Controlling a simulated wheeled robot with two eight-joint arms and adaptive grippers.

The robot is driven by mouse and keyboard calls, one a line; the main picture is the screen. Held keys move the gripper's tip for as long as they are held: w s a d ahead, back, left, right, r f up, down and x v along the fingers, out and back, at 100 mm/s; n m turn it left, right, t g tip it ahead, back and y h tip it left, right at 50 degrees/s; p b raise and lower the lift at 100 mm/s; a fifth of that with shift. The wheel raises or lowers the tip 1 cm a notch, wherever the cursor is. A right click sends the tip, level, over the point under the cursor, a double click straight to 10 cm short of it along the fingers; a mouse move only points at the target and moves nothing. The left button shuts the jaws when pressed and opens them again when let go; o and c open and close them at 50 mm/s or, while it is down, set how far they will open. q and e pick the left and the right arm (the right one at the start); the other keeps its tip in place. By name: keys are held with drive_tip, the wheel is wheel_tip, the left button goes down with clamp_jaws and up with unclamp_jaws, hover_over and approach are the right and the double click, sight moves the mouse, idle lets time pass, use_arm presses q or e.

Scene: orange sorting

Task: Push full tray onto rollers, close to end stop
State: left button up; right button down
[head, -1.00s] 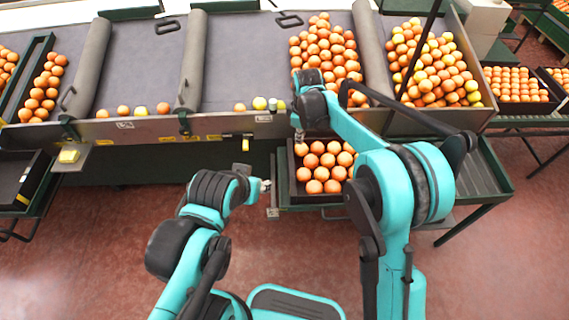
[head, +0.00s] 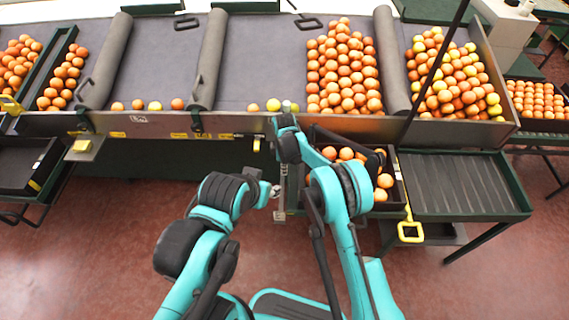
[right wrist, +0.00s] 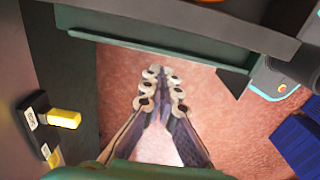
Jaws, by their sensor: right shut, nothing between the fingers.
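The dark tray (head: 392,205) holding several oranges (head: 383,181) stands in front of the conveyor, left of the rollers (head: 460,186). My right arm hides part of it. My right gripper (head: 284,176) hangs just left of the tray, shut and empty; contact with the tray cannot be told. In the right wrist view its fingertips (right wrist: 163,73) are together above the red floor, below a dark green edge (right wrist: 150,42). My left gripper (head: 273,190) is close to the right one, left of the tray; its jaws are too small to read. I cannot make out an end stop clearly.
A yellow handle (head: 410,232) hangs at the tray stand's front right. The rollers' visible surface is empty. The conveyor (head: 265,60) behind carries many oranges, with a yellow lever (head: 256,144) on its front. Another table (head: 20,165) stands at the left.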

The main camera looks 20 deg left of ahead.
drive_tip(key=shift+w+d+f+b, duration=0.1)
drive_tip(key=shift+w+d+b, duration=0.2)
drive_tip(key=shift+d, duration=0.65)
drive_tip(key=shift+w+d+f+b, duration=0.15)
drive_tip(key=shift+w+d, duration=0.1)
drive_tip(key=shift+d, duration=0.7)
drive_tip(key=shift+d, duration=0.1)
